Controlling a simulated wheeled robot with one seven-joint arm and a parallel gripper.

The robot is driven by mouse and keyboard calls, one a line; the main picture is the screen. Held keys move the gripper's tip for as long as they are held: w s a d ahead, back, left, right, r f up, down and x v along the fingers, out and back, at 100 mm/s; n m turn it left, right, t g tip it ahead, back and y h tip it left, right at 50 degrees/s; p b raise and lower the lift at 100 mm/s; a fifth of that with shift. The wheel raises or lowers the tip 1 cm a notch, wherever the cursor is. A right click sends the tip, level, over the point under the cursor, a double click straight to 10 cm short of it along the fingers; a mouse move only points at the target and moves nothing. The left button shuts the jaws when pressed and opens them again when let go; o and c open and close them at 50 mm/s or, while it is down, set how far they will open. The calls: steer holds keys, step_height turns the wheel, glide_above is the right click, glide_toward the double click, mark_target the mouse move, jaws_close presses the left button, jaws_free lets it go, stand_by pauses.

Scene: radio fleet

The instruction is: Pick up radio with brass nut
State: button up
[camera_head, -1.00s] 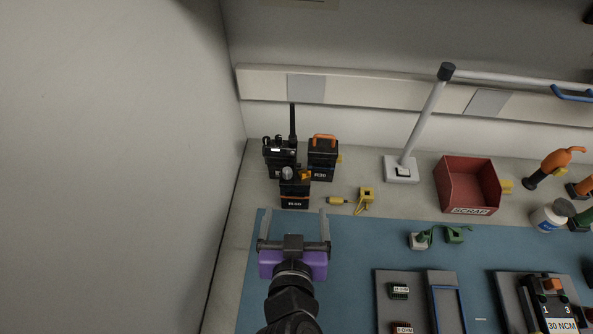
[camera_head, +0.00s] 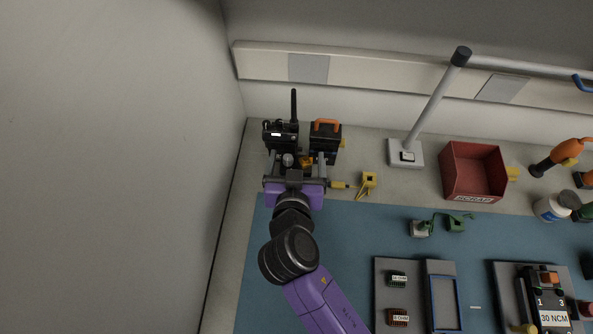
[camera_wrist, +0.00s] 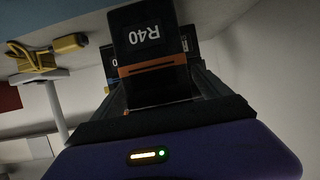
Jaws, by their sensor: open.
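Three dark radios stand together at the far left of the bench. The front unit (camera_wrist: 155,65), labelled R40 with an orange stripe, sits between my open fingers in the wrist view. In the head view my gripper hides most of it; a grey knob and a gold-orange part (camera_head: 305,161) show at its top. Behind it are a radio with a tall black antenna (camera_head: 294,105) on the left and one with an orange handle (camera_head: 326,127) on the right. My gripper (camera_head: 295,164) is open, with its fingers on either side of the front unit; contact cannot be told.
A yellow connector with a cable (camera_head: 368,181) lies just right of my gripper. A grey stand with a slanted pole (camera_head: 405,153) and a red scrap bin (camera_head: 473,172) stand farther right. Walls close in at the left and back.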

steer(key=shift+w+f, duration=0.2)
steer(key=shift+w, duration=0.15)
steer(key=shift+c, duration=0.2)
steer(key=c, duration=1.8)
steer(key=shift+o, duration=0.2)
steer(key=shift+r, duration=0.1)
